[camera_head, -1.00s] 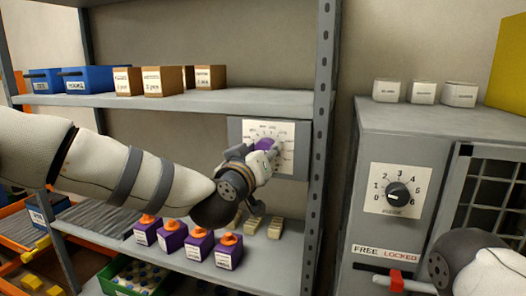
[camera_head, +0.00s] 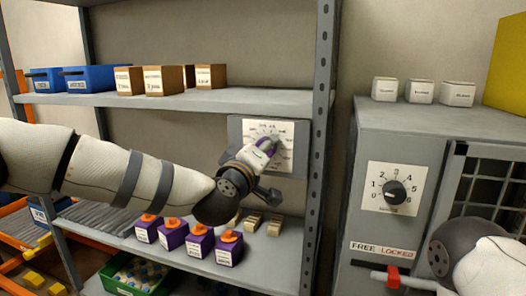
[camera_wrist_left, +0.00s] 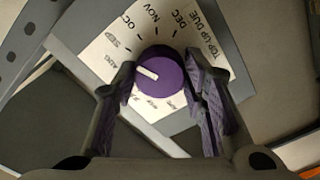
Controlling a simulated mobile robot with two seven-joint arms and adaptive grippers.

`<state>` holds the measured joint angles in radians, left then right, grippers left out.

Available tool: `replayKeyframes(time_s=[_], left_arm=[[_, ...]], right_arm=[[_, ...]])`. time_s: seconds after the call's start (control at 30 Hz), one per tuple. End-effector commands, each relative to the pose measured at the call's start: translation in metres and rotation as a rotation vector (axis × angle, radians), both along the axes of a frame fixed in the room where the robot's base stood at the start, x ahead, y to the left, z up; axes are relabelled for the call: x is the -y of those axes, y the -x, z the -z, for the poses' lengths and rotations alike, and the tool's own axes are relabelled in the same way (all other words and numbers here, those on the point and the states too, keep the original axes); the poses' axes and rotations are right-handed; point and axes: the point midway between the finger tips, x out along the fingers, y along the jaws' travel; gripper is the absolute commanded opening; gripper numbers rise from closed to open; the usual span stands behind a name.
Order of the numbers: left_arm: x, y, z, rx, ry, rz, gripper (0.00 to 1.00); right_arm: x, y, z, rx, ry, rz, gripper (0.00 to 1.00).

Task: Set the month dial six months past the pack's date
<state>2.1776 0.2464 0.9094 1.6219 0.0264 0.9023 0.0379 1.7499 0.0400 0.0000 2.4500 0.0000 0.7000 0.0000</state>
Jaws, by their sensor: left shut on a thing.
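The month dial is a purple knob (camera_wrist_left: 160,75) on a white month plate (camera_wrist_left: 98,58), on a grey panel on the shelf rack; the plate also shows in the head view (camera_head: 287,160). My left gripper (camera_wrist_left: 160,95) is shut on the knob, one finger on each side. The knob's white mark points left, towards small labels near SEP that I cannot read surely. OCT, NOV, DEC and TOP-UP DUE are readable. Several purple packs with orange caps (camera_head: 173,238) stand on the lower shelf; their labels are too small to read.
A grey cabinet (camera_head: 375,140) with a numbered black dial (camera_head: 395,193), a FREE/LOCKED label and a red-marked lever (camera_head: 392,278) stands at right. Blue bins (camera_head: 88,79) and brown boxes (camera_head: 163,80) stand on the upper shelf. The rack's upright (camera_head: 322,130) is close right of the dial.

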Motion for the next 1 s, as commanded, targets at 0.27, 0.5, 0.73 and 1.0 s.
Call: replayKeyframes(time_s=[0.27,0.5,0.73,1.0], left_arm=[[0.001,0.000,0.001,-0.003,0.004,0.002,0.11],[0.001,0.000,0.001,-0.003,0.003,0.002,0.59],[0.000,0.000,0.000,-0.001,0.003,0.001,0.59],[-0.011,0.035,0.000,-0.003,0.001,0.003,0.59]], right_arm=[[0.000,0.000,0.000,0.000,0.000,0.000,0.32],[0.000,0.000,0.000,0.000,0.000,0.000,0.32],[0.000,0.000,0.000,0.000,0.000,0.000,0.32],[0.000,0.000,0.000,0.000,0.000,0.000,0.32]])
